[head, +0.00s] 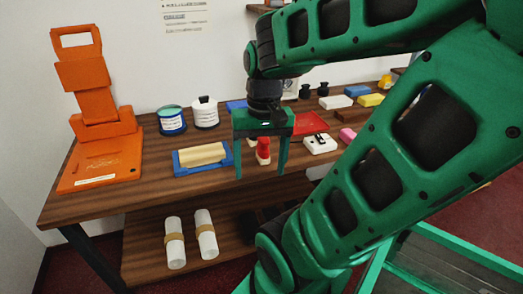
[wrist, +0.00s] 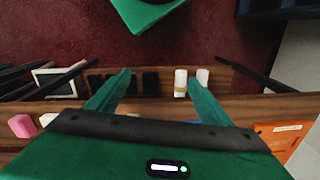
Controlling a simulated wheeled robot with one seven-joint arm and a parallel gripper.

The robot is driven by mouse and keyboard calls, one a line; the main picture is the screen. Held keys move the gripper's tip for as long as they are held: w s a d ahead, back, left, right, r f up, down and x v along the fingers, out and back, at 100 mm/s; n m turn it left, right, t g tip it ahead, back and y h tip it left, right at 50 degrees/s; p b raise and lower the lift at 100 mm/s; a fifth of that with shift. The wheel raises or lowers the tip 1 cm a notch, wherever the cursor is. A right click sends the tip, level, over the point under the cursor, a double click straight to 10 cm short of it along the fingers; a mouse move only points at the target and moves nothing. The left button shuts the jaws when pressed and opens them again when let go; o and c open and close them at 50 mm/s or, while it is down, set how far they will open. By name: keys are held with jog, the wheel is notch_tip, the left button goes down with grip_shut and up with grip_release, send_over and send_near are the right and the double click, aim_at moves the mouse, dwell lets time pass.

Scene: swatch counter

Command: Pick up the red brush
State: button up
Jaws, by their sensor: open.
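The red brush (head: 263,146) is on the wooden counter in the head view, standing out as a small red piece with a pale lower part. My green gripper (head: 260,172) points down, its fingers apart with nothing held. In the head view the brush shows between the two fingers, below the gripper's crossbar, which may hide its top. I cannot tell how far behind the fingers it stands. In the wrist view my gripper (wrist: 160,82) is also open, and I cannot make out the brush there.
A blue tray with a cream roll (head: 202,154) lies just left of the gripper. A white device (head: 319,144) and a red sheet (head: 309,123) are to the right. An orange stand (head: 100,150) is at the far left.

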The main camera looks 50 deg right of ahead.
jog(key=w+d+r+m+y, duration=0.2)
jog(key=w+d+m, duration=0.5)
jog(key=w+m, duration=0.1)
jog(key=m+t+y, duration=0.1)
jog(key=m+t, duration=0.1)
jog(key=m, duration=0.6)
send_near(263, 143)
jog(key=w+d+f, duration=0.2)
jog(key=d, duration=0.1)
jog(key=x, duration=0.5)
jog(key=shift+w+a, duration=0.1)
jog(key=shift+w, duration=0.1)
jog(key=shift+x, duration=2.65)
jog(key=shift+s, duration=0.15)
jog(key=c, duration=1.1)
